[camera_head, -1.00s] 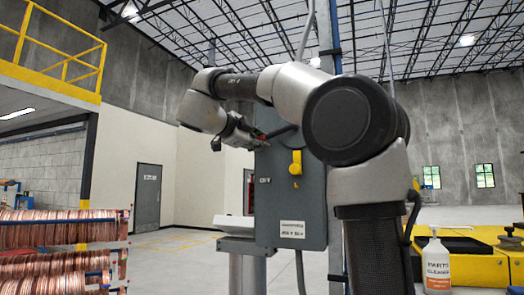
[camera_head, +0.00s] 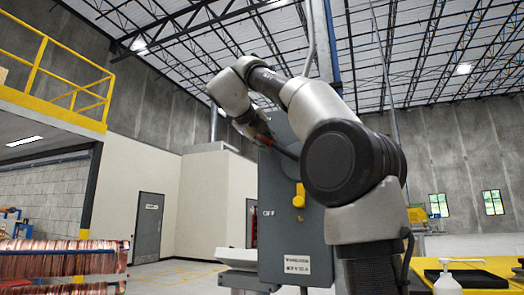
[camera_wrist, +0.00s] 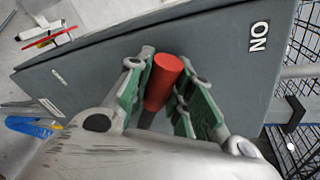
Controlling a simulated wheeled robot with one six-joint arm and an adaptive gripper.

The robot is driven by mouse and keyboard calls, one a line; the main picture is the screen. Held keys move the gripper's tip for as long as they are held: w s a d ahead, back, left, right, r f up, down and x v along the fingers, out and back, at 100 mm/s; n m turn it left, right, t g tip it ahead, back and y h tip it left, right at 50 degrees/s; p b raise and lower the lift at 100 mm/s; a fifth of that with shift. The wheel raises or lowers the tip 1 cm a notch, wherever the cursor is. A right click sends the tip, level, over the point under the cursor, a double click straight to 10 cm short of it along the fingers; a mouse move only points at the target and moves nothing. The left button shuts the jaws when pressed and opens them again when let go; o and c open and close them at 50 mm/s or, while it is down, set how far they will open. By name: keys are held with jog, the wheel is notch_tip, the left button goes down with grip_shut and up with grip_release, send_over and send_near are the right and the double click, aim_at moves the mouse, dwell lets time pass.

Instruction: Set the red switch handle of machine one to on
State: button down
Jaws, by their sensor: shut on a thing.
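The red switch handle (camera_wrist: 165,78) sits between the green-padded fingers of my gripper (camera_wrist: 162,88) in the wrist view. My gripper is shut on it. In the head view my gripper (camera_head: 260,135) is at the upper left of the grey switch box (camera_head: 283,240). The dark lever (camera_head: 288,153) slopes up to the left from behind my arm to the gripper. The box carries an OFF label (camera_head: 268,213) low on its front in the head view. The ON label (camera_wrist: 259,36) shows in the wrist view. My arm hides the box's upper right.
A yellow latch (camera_head: 299,196) sticks out of the box front. Copper coils (camera_head: 62,262) stand at the lower left. A white pump bottle (camera_head: 447,280) stands at the lower right by a yellow-edged surface. The floor (camera_head: 165,268) left of the box looks clear.

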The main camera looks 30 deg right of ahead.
jog(key=shift+s+d+r+m+t+y, duration=0.15)
jog(key=shift+s+d+r+m, duration=0.15)
jog(key=shift+r+m, duration=0.15)
jog(key=shift+s+d+r+m+t+y, duration=0.15)
jog(key=shift+s+r+m, duration=0.1)
jog(key=shift+r+m, duration=0.15)
jog(key=c, duration=1.3)
grip_release()
jog(key=shift+s, duration=0.1)
jog(key=shift+o, duration=0.2)
jog(key=v, duration=1.2)
